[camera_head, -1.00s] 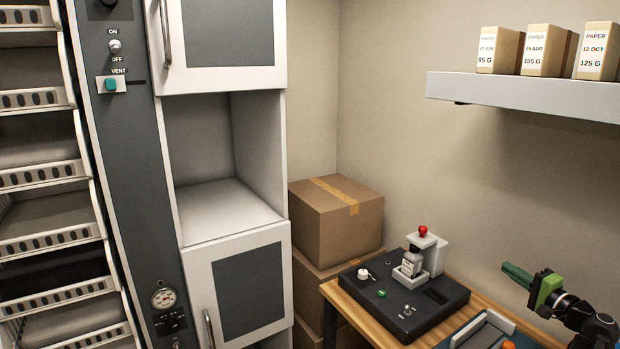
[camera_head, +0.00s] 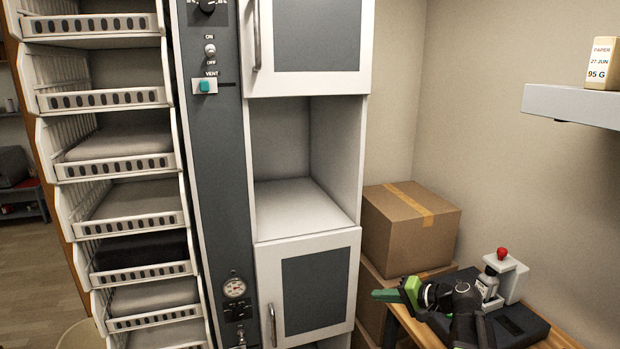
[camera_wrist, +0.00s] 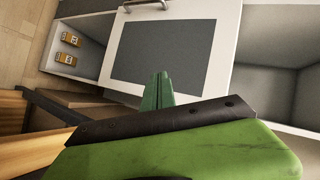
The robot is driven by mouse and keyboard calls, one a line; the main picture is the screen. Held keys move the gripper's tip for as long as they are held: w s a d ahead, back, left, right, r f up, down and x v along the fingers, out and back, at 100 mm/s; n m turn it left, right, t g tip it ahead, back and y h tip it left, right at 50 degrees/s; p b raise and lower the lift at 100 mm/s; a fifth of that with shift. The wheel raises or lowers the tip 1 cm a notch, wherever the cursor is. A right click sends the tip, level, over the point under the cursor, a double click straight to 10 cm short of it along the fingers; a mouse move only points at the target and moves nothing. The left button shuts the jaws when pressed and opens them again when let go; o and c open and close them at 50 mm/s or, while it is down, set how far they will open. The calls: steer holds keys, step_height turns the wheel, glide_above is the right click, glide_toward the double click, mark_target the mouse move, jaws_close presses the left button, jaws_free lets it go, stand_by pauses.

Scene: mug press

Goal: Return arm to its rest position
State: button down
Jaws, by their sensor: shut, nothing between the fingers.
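My gripper (camera_head: 386,295) has green fingers that lie together, shut and empty. In the head view it is at the lower right, pointing left, in front of the cardboard boxes and the table's left end. In the wrist view the green fingers (camera_wrist: 158,92) point toward a white cabinet door with a grey panel (camera_wrist: 165,50), apart from it as far as I can tell. My arm hides part of the dark press base (camera_head: 520,325) on the table. The small press with a red knob (camera_head: 502,254) stands behind my arm.
A tall rack of white trays (camera_head: 135,225) stands at the left, beside a grey control column (camera_head: 215,130). The white cabinet has an open compartment (camera_head: 300,195). Stacked cardboard boxes (camera_head: 410,225) stand beside the wooden table (camera_head: 425,335). A shelf (camera_head: 575,103) is on the right wall.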

steer(key=s+a+f+n+g+h, duration=0.6)
steer(key=s+a+f, duration=0.45)
steer(key=a, duration=0.35)
steer(key=s+d+f+g+h, duration=0.2)
steer(key=s+d+h, duration=0.2)
steer(key=d, duration=0.4)
steer(key=shift+s+d+m+p, duration=0.2)
steer(key=shift+s+m+p, duration=0.1)
steer(key=shift+s+p, duration=0.15)
